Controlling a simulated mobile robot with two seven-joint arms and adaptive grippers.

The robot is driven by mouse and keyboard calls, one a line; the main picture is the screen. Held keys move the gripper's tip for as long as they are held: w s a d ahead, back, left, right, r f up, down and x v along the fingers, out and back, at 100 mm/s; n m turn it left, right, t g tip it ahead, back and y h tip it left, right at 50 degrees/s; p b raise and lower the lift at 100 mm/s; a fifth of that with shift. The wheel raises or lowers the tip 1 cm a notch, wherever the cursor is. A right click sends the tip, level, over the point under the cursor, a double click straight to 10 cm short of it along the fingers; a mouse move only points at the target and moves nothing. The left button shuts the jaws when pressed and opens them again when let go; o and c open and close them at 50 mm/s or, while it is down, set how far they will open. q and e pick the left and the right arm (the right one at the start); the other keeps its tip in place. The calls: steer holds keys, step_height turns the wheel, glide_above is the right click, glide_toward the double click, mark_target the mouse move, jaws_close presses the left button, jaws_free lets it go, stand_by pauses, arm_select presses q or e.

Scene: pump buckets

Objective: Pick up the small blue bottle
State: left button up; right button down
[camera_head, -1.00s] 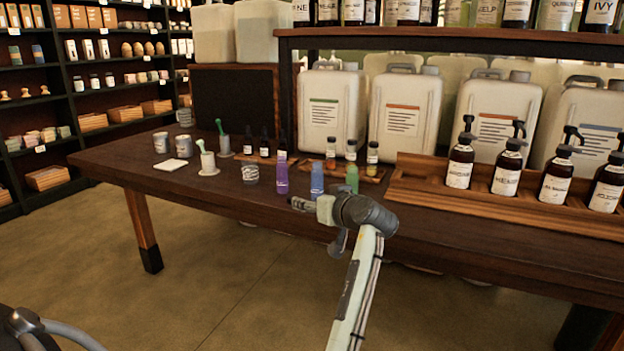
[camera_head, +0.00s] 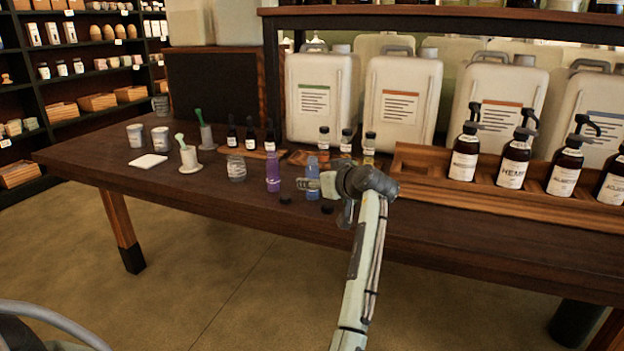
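The small blue bottle (camera_head: 312,168) stands upright near the front edge of the dark wooden table (camera_head: 200,215). That gripper comes in from the lower right, points left, and is in front of the bottle in the picture. I cannot tell whether it touches the bottle, or whether its fingers are open or shut. My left gripper is not in view.
A purple bottle (camera_head: 273,172) stands just left of the blue one. Small dark caps (camera_head: 285,200) lie near the table edge. A glass jar (camera_head: 236,168) is further left. A wooden rack (camera_head: 430,192) with pump bottles (camera_head: 465,155) is at right.

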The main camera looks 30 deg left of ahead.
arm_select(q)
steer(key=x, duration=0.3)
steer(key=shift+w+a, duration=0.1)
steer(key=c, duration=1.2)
